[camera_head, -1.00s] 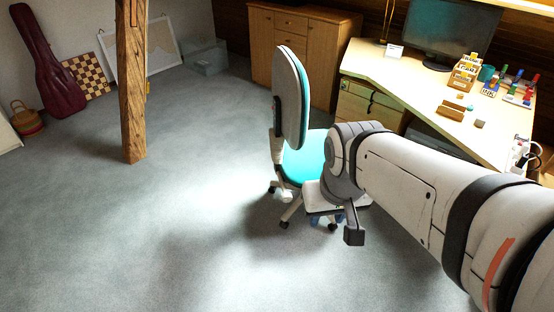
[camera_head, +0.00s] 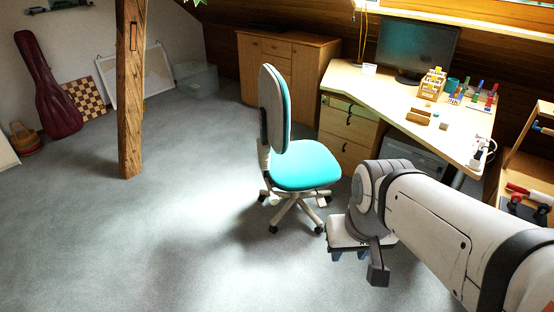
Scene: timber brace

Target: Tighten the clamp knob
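No clamp knob can be made out for certain. Red-and-black tools (camera_head: 530,194), possibly clamps, lie on a wooden bench at the right edge, too small to identify. My arm reaches in from the lower right. My gripper (camera_head: 349,254) is at its far end, pointing down over the carpet, with bluish tips partly hidden under a pale body. Whether it is open or shut does not show. It is well apart from the post and the bench.
A turquoise swivel chair (camera_head: 305,166) stands just beyond my gripper. A desk (camera_head: 392,96) with a monitor (camera_head: 415,46) and small items is behind it. A wooden cabinet (camera_head: 318,66) and a guitar case (camera_head: 50,95) stand farther back. The grey carpet at left is clear.

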